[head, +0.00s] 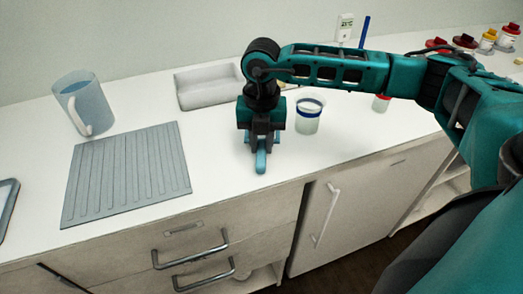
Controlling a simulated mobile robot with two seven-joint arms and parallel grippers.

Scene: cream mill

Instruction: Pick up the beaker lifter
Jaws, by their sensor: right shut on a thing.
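My right gripper (262,138) points down over the white counter, left of a small beaker. It is shut on a light blue piece (261,162), which I take to be the beaker lifter. Its rounded end sticks out below the jaws toward the front edge of the counter. The rest of it is hidden behind the gripper, and I cannot tell whether it touches the counter. The beaker (308,118) has a dark blue band near its rim and stands apart from the gripper. My left gripper is not in view.
A ribbed grey mat (126,174) lies left of the gripper, with a pitcher (85,102) behind it. A pale tray (208,84) stands at the back. A red-lidded jar (381,103) is right of the beaker. Several lidded jars stand far right. Drawers with handles (190,250) are below.

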